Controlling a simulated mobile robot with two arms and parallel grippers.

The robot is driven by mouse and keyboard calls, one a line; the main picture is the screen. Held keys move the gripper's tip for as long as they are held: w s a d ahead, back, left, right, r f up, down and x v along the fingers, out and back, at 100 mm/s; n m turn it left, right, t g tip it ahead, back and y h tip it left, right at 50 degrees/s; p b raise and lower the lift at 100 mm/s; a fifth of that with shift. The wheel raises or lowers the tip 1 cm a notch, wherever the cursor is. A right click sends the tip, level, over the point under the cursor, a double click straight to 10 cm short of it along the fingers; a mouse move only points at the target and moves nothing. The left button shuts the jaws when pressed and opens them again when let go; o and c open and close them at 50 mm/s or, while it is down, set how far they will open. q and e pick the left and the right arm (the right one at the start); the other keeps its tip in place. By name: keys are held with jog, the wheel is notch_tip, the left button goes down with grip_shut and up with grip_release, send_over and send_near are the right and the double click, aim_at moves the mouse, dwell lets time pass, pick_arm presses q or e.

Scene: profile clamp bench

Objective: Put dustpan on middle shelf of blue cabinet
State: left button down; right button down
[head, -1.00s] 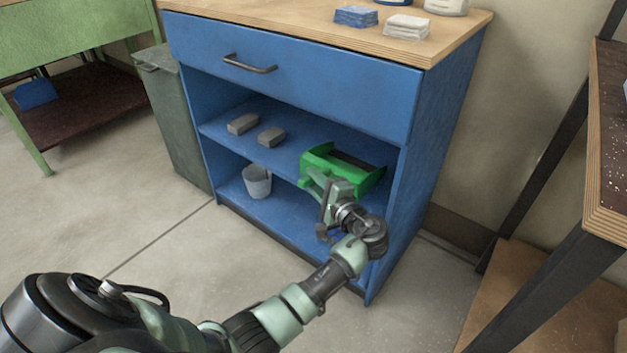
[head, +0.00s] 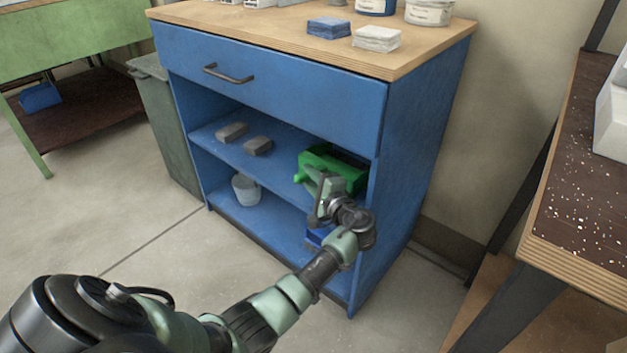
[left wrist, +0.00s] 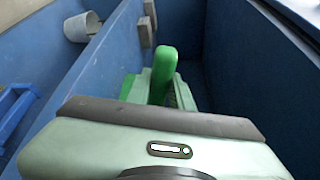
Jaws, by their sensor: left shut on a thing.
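The green dustpan (head: 338,170) is inside the blue cabinet (head: 420,150), at the right end of its middle shelf (head: 219,148), below the drawer. My left gripper (head: 322,186) reaches in from the front and is shut on the dustpan's handle. In the left wrist view the green handle (left wrist: 163,72) stands between the two fingers (left wrist: 158,92), and the pan itself is mostly hidden. I cannot tell whether the pan rests on the shelf board or hangs just above it. My right gripper is not in view.
Two grey blocks (head: 258,146) lie on the middle shelf to the left. A grey bucket (head: 247,189) and a partly hidden blue object (head: 317,237) are on the bottom shelf. The cabinet's right side wall is close to the dustpan. A dark-topped table (head: 575,200) stands at right.

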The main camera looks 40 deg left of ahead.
pick_arm(q)
jog(key=shift+w, duration=0.2)
jog(key=c, duration=1.2)
grip_release()
jog(key=shift+o, duration=0.2)
